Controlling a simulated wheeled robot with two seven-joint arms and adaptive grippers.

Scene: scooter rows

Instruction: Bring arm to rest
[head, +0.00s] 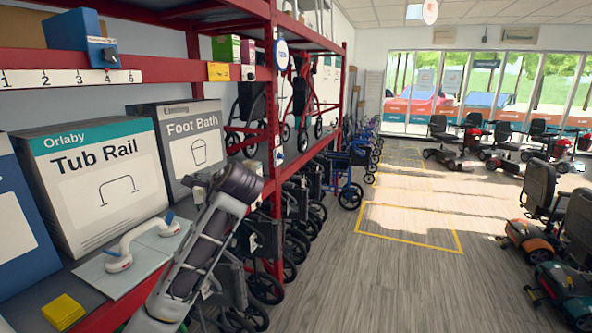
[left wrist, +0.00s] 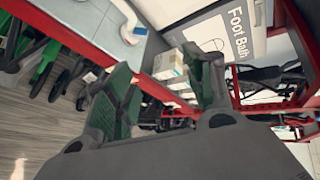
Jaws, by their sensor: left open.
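My left arm reaches up from the bottom of the head view, in front of the red shelf's edge. The left gripper at its upper end is seen mostly from behind, and its fingertips are hard to make out there. In the left wrist view the left gripper (left wrist: 163,82) is open, with two green-padded fingers spread apart. I see nothing held between them. Beyond the fingers are the shelf's front edge and the Foot Bath box (left wrist: 236,32), which also shows in the head view (head: 196,153). My right gripper is not in view.
The shelf holds a Tub Rail box (head: 98,190), a white grab handle (head: 140,243) on a grey board and a yellow pad (head: 62,311). A red post (head: 272,130) stands close by. Walkers and wheelchairs (head: 350,180) line the shelf; scooters (head: 550,240) stand right. The middle floor (head: 400,280) is clear.

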